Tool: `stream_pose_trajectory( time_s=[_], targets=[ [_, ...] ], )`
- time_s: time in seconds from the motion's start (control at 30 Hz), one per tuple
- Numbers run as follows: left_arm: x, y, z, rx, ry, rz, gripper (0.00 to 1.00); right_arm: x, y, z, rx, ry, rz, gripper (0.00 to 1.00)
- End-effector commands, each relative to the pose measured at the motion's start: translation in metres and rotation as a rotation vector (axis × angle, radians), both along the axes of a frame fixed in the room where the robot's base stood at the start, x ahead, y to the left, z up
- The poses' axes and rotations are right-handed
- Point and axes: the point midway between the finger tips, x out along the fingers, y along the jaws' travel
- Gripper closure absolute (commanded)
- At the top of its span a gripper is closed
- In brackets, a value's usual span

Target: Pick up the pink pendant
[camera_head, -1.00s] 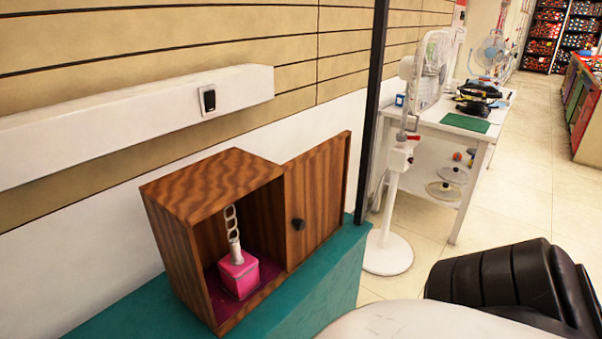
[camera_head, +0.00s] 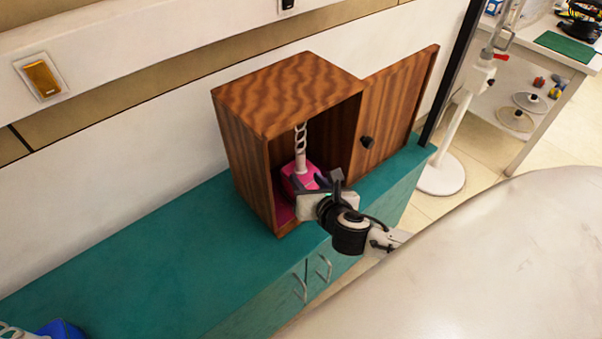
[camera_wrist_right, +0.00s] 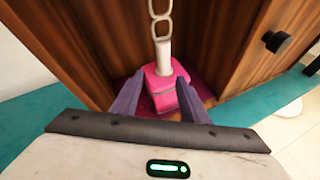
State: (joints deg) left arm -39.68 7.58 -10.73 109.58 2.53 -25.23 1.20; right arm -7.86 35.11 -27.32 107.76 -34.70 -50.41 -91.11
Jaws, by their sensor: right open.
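The pink pendant (camera_head: 300,178) is a pink block with a pale stem and a chain of links rising from it. It stands inside an open wooden cabinet (camera_head: 245,150) on a teal counter. My right gripper (camera_head: 322,183) is at the cabinet's open front, with its fingers pointing in at the block and partly hiding it. In the right wrist view, the pink block (camera_wrist_right: 163,88) sits between the two open fingers (camera_wrist_right: 160,97), near their tips. Whether the fingers touch it I cannot tell. My left gripper is not in view.
The cabinet door (camera_head: 395,110) with a dark knob stands open to the right. The teal counter (camera_head: 130,265) is clear to the left, apart from a blue object (camera_head: 62,330) at the bottom left. A white fan stand (camera_head: 441,175) stands beyond the door.

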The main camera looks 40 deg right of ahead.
Motion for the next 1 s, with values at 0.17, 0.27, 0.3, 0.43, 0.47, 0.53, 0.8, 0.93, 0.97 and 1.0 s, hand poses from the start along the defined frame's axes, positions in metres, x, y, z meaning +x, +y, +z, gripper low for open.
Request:
stream_pose_trajectory(
  time_s=[0.17, 0.27, 0.3, 0.43, 0.47, 0.53, 0.8, 0.93, 0.97, 1.0],
  targets=[
    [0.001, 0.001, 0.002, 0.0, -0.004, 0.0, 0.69, 0.02, -0.017, 0.019, -0.206, -0.005, 0.059, 0.59],
    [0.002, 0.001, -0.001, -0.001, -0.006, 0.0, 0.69, 0.034, -0.022, 0.014, -0.222, -0.005, 0.064, 0.59],
    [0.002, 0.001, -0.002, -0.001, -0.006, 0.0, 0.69, 0.04, -0.024, 0.011, -0.22, -0.005, 0.063, 0.59],
    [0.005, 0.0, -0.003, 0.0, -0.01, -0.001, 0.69, 0.054, -0.028, 0.004, -0.217, -0.005, 0.063, 0.59],
    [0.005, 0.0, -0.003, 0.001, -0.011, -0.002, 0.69, 0.056, -0.029, 0.003, -0.216, -0.004, 0.063, 0.59],
    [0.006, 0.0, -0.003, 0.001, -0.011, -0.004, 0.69, 0.06, -0.03, 0.002, -0.215, -0.004, 0.063, 0.59],
    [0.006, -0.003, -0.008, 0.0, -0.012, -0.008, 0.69, 0.091, -0.036, -0.014, -0.212, -0.004, 0.062, 0.59],
    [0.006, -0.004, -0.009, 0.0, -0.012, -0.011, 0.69, 0.103, -0.04, -0.019, -0.213, -0.004, 0.063, 0.59],
    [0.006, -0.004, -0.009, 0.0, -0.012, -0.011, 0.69, 0.104, -0.04, -0.019, -0.213, -0.004, 0.063, 0.59],
    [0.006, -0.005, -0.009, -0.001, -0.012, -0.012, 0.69, 0.105, -0.041, -0.02, -0.214, -0.004, 0.063, 0.59]
  ],
)
